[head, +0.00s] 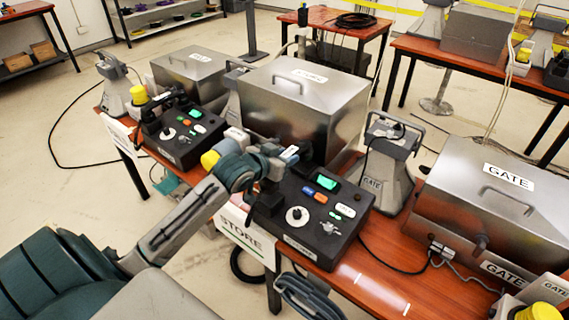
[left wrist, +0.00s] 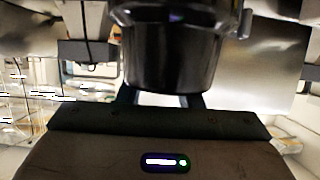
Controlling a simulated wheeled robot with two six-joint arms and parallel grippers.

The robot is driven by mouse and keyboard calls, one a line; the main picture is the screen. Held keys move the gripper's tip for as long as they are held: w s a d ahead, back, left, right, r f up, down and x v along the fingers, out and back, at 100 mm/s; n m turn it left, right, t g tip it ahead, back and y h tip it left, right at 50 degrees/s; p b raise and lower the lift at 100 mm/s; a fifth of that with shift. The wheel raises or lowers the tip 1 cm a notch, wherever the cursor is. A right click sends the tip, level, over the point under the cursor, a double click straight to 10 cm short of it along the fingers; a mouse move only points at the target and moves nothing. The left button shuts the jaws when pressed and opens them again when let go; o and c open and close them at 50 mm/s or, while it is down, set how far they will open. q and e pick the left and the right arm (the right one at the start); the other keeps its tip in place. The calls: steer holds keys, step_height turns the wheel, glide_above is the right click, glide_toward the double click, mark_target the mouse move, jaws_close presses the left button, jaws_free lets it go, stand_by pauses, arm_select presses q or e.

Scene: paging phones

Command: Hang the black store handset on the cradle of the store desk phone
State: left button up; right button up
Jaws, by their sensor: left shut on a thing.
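The store desk phone (head: 325,212) is a black sloped box with a dial and lit buttons, on the red-brown table above the STORE sign. My left gripper (head: 288,157) is at its upper left side. In the left wrist view, a rounded black end of the black store handset (left wrist: 170,55) sits between the fingers, and the gripper is shut on it. In the head view the gripper and wrist hide most of the handset. The cradle on the phone's left side is largely covered by my arm, so I cannot tell whether the handset touches it. My right gripper is not seen.
A steel box (head: 303,100) stands close behind the store phone. A grey horn (head: 386,160) labelled GATE is to its right, then the GATE steel box (head: 490,200). Another black phone (head: 180,130) with its handset stands to the left. A cable runs along the table's right part.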

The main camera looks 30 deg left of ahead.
arm_select(q)
step_height(320, 180, down, 3)
steer(key=shift+r, duration=0.1)
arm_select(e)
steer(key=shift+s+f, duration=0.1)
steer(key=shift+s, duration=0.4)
arm_select(q)
steer(key=o, duration=1.1)
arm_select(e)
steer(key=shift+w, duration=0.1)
arm_select(q)
steer(key=p+v, duration=0.1)
steer(key=v, duration=1.1)
steer(key=shift+d, duration=0.1)
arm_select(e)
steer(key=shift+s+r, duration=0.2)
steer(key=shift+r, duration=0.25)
